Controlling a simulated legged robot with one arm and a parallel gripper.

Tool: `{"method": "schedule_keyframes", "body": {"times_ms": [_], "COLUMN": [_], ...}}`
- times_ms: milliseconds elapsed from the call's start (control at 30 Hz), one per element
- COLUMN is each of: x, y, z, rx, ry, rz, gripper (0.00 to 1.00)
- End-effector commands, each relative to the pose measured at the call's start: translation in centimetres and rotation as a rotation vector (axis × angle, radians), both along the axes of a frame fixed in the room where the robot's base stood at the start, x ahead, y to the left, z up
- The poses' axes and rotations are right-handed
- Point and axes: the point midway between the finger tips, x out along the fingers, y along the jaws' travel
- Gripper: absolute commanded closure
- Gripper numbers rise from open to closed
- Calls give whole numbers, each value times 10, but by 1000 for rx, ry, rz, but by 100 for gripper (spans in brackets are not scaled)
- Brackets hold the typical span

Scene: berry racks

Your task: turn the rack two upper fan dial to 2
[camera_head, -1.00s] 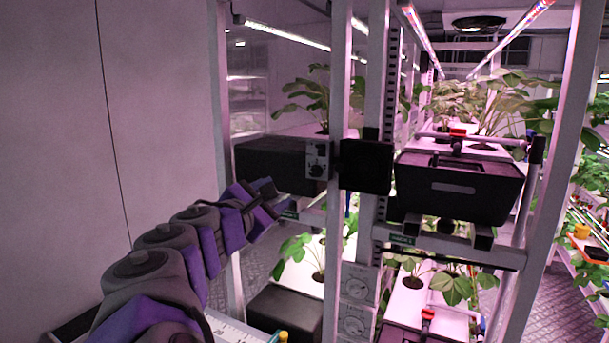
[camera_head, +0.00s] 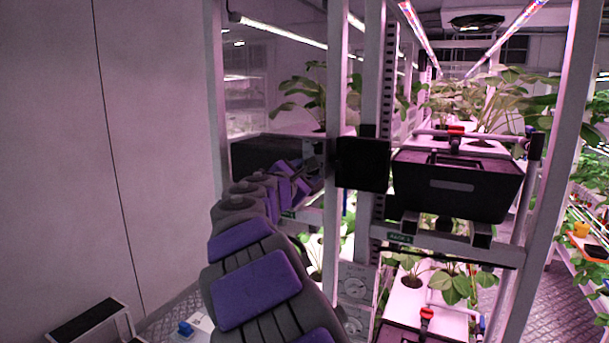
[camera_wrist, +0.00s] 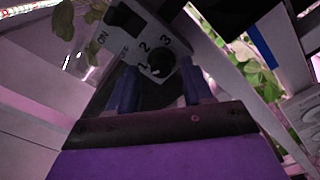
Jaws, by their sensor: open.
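The upper fan dial is a round black knob (camera_wrist: 160,62) on a pale control panel (camera_wrist: 143,32) marked ON, 1, 2 and 3. Which number the knob points to is not clear. My gripper (camera_wrist: 158,68) is open, with one dark blue finger on each side of the knob in the wrist view. I cannot tell whether the fingers touch it. In the head view my gripper (camera_head: 303,180) is up by the rack post, and my arm hides most of the upper panel.
A white rack post (camera_head: 336,110) and a black box (camera_head: 362,164) stand just right of my gripper. A dark bin (camera_head: 458,190) sits further right. Lower dial panels (camera_head: 354,280) are below. A plain wall (camera_head: 150,150) fills the left.

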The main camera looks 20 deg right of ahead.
Motion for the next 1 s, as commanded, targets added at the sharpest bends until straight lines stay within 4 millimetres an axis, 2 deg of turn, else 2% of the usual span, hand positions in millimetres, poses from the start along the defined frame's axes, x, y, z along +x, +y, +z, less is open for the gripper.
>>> {"method": "schedule_keyframes", "body": {"times_ms": [267,800,1000], "x": [1,1,1], "y": [0,0,0], "z": [-1,0,0], "rx": [-1,-1,3], "ry": [2,2,-3], "rz": [-1,0,0], "gripper": [49,100,100]}}
